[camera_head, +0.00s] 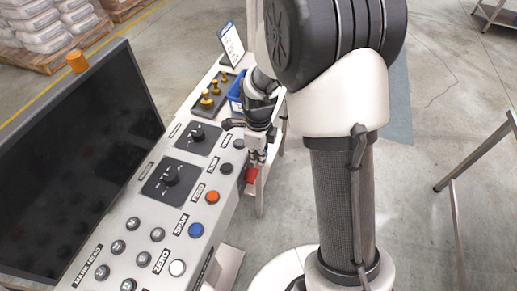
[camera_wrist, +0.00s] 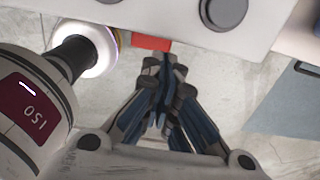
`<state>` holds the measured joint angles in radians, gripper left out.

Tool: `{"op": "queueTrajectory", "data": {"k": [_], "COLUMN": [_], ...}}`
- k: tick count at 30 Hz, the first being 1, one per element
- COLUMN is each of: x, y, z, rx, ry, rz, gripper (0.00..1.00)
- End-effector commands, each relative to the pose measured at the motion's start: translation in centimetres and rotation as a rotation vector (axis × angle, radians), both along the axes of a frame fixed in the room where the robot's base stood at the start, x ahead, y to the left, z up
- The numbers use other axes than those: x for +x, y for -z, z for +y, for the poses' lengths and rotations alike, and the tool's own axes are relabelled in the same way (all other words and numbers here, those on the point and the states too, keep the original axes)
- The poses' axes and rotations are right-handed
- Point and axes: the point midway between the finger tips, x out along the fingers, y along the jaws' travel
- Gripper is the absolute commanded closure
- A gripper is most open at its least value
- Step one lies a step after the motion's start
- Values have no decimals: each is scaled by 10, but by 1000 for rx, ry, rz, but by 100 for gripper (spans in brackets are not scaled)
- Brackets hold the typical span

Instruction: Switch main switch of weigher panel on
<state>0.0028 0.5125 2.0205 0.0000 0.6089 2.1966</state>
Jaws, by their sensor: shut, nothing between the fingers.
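The weigher panel (camera_head: 150,228) is a pale sloped console with labelled buttons. Two black rotary switches, a nearer one (camera_head: 170,181) and a farther one (camera_head: 196,137), sit on dark square plates. A red part (camera_head: 252,175) shows at the console's right edge; in the wrist view it is a red strip (camera_wrist: 151,43) just beyond my fingertips. I cannot read which control is marked as the main switch. My gripper (camera_head: 257,160) is shut and empty, beside the console's right edge and close to the red part. Whether it touches the red part is unclear.
A dark monitor (camera_head: 75,165) stands along the console's left. Orange (camera_head: 212,197), blue (camera_head: 196,230) and white (camera_head: 177,267) buttons line the near right side. Brass weights (camera_head: 207,100), a blue bin (camera_head: 236,92) and a sign (camera_head: 231,45) stand at the far end. Open floor lies right.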

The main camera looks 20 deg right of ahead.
Motion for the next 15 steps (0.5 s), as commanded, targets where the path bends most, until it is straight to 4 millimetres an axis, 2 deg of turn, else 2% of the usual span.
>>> {"op": "queueTrajectory", "data": {"k": [1, 6, 15], "x": [-1, -1, 0], "y": [13, 39, 52], "z": [0, 0, 0], "rx": [0, 0, 0], "ry": [0, 0, 0], "rz": [4, 3, 0], "gripper": [100, 100, 100]}}
